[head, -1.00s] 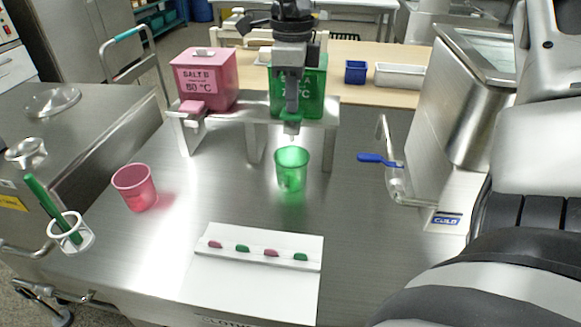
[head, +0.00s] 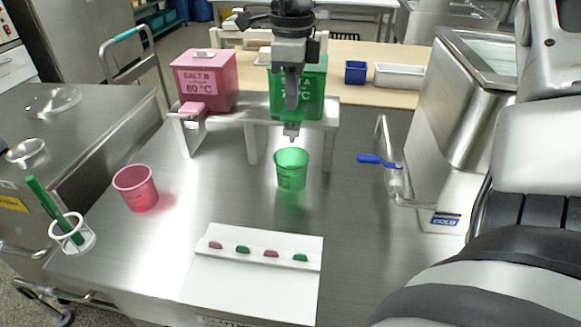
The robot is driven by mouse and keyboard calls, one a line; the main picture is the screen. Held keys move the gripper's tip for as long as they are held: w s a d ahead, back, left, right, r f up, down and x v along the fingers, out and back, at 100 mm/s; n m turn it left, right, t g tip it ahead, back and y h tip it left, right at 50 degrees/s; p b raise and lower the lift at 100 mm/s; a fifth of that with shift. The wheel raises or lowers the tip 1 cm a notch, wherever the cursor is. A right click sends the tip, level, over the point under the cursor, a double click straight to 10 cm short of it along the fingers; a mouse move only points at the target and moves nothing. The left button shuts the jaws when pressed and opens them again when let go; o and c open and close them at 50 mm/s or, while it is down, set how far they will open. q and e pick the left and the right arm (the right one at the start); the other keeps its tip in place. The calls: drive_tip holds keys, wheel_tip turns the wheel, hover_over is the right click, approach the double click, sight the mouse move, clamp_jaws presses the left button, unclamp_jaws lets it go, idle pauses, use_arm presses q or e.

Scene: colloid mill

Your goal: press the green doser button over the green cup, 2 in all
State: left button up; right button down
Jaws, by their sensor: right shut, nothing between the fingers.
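The green doser (head: 314,88) stands on a metal rack at the back, with its nozzle (head: 291,130) above the green cup (head: 291,170). The green cup stands upright on the steel table, apart from the nozzle. My right gripper (head: 292,103) is shut and empty, pointing down in front of the green doser. It hides the doser's button, so I cannot tell whether the fingertips touch it. My left gripper is not in view.
A pink doser (head: 207,82) stands left on the same rack (head: 256,105). A pink cup (head: 135,188) stands at front left. A white board (head: 255,280) with pink and green pieces lies in front. A blue-handled valve (head: 378,160) sticks out at right.

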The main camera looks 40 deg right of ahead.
drive_tip(key=shift+f+b, duration=1.05)
drive_tip(key=shift+f, duration=0.3)
drive_tip(key=shift+r+p, duration=1)
drive_tip(key=shift+r, duration=0.5)
wheel_tip(320, 180, up, 6)
drive_tip(key=p, duration=0.4)
